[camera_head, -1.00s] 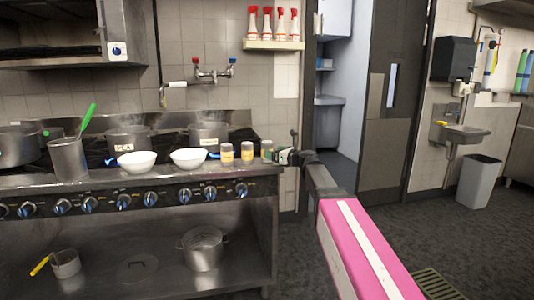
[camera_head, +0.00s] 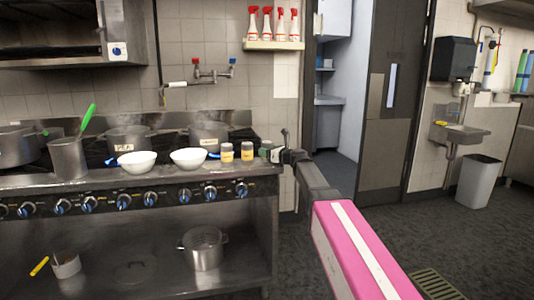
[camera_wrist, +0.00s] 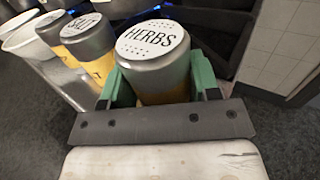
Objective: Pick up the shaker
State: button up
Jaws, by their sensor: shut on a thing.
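The herbs shaker (camera_wrist: 155,62), a grey can with a yellow label and a white lid reading "HERBS", stands between the green fingers of my gripper (camera_wrist: 160,85) in the wrist view. My gripper is shut on it. In the head view my gripper (camera_head: 267,151) is at the right end of the stove top and mostly hides this shaker. Two similar shakers stand to its left: one at the far left (camera_head: 227,153) and one in the middle (camera_head: 247,152). In the wrist view the nearer one (camera_wrist: 92,45) reads "SALT".
Two white bowls (camera_head: 137,161) stand left of the shakers on the stove's front ledge. Pots (camera_head: 208,135) stand behind on the burners. A wall shelf with spray bottles (camera_head: 274,45) is above. Open floor (camera_head: 470,240) lies to the right.

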notch_tip(320, 180, up, 15)
dwell(0.9)
